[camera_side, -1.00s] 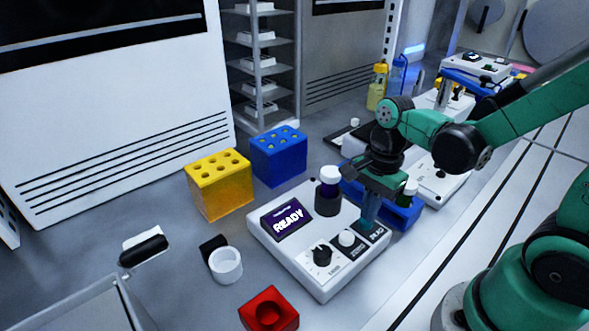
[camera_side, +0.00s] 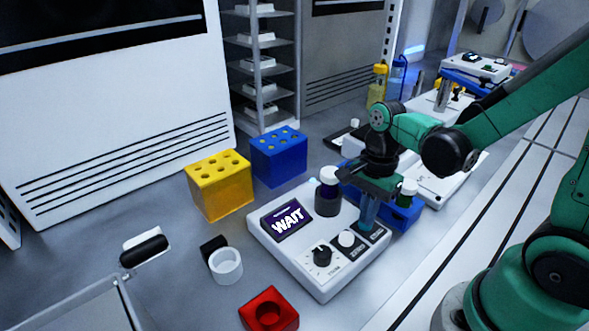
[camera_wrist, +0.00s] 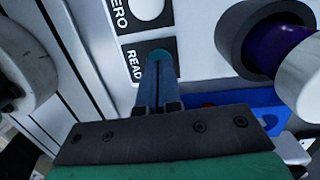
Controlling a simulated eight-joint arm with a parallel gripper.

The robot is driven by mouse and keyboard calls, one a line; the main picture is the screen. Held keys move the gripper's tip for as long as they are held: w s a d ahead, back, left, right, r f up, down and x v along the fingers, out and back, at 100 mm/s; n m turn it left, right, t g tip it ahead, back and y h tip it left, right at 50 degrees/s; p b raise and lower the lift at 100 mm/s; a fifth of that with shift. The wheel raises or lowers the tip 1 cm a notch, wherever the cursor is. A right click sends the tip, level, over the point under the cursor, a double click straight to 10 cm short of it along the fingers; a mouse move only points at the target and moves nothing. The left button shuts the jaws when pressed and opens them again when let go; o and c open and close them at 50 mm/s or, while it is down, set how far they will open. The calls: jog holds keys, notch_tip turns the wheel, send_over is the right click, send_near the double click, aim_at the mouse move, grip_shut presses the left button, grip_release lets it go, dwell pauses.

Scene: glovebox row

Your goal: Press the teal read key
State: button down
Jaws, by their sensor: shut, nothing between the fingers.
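The white reader (camera_side: 318,262) stands on the bench with its display (camera_side: 287,220) showing "WAIT". Its teal read key (camera_wrist: 160,54) shows as a small teal edge at the fingertips, beside the "READ" label in the wrist view. The rest of the key is hidden by the fingers. My gripper (camera_side: 367,224) is shut and empty, its blue fingers pointing down at the key; it also shows in the wrist view (camera_wrist: 158,66). The tips look on or just above the key; I cannot tell if they touch.
A white round key (camera_side: 347,239), a black dial (camera_side: 321,255) and a white-capped vial (camera_side: 330,178) in a dark well sit close by on the reader. A blue rack (camera_side: 403,216) is behind my fingers. Yellow (camera_side: 222,190) and blue (camera_side: 280,160) blocks stand left.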

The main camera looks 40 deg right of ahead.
aim_at(345, 224)
jog(key=shift+f+t, duration=0.4)
notch_tip(345, 224, up, 9)
jog(key=shift+w+d+f+g, duration=0.15)
jog(key=shift+w+d+g, duration=0.15)
jog(key=shift+d+g, duration=0.1)
dwell(0.5)
jog(key=a+n+t, duration=0.1)
jog(key=n+t, duration=0.1)
jog(key=n, duration=0.4)
jog(key=w+a+r+n+t, duration=0.1)
jog(key=n+t, duration=0.2)
jog(key=n, duration=0.3)
jog(key=w+a+n+t+h, duration=0.1)
jog(key=n+t, duration=0.2)
jog(key=n, duration=0.3)
jog(key=shift+a+r, duration=0.1)
jog(key=shift+r, duration=0.2)
